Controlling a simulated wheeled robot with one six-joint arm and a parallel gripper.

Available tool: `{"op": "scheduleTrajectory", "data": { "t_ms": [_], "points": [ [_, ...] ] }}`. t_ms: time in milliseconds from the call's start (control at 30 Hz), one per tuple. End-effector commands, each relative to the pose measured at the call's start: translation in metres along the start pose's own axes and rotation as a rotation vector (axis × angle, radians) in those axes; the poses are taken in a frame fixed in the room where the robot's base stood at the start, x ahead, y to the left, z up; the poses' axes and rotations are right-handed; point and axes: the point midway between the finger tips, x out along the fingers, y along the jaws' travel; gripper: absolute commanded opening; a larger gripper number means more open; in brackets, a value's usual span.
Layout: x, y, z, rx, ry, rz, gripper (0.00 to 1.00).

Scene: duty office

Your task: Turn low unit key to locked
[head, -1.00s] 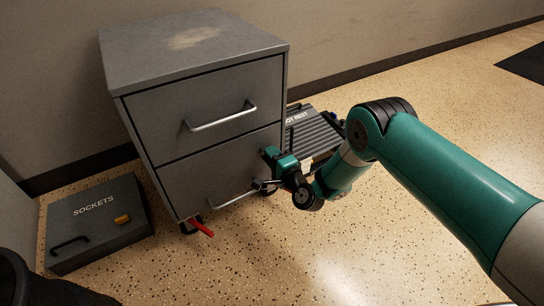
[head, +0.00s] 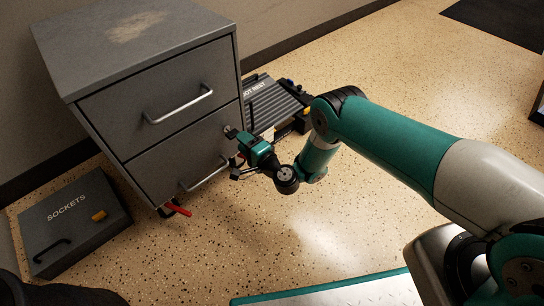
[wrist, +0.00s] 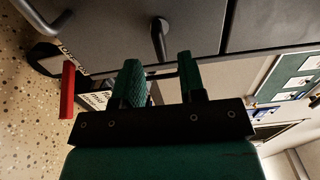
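The grey two-drawer low unit (head: 150,105) stands against the wall. In the wrist view its drawer front (wrist: 110,25) fills the top. A dark, round-headed, key-like piece (wrist: 158,35) sticks out from that front, close to the drawer seam. My gripper (head: 233,152) is at the right part of the lower drawer, beside the bar handle (head: 205,175). In the wrist view my gripper (wrist: 158,62) is open, with the key-like piece lined up with the gap between the green fingers. Contact cannot be told. In the head view the gripper hides the key.
A red lever (head: 178,209) sticks out at the unit's foot; a red bar (wrist: 68,90) shows in the wrist view. A dark SOCKETS case (head: 72,222) lies left on the floor. A ribbed dark platform (head: 272,105) is behind the gripper.

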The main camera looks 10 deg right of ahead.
Motion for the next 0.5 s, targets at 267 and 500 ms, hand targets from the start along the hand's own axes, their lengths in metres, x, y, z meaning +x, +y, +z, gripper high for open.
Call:
{"op": "scheduleTrajectory", "data": {
  "t_ms": [267,500],
  "points": [
    [-0.025,-0.008,-0.001,0.000,0.001,0.001,0.37],
    [-0.053,-0.008,-0.001,0.001,0.003,0.002,0.37]
  ]
}}
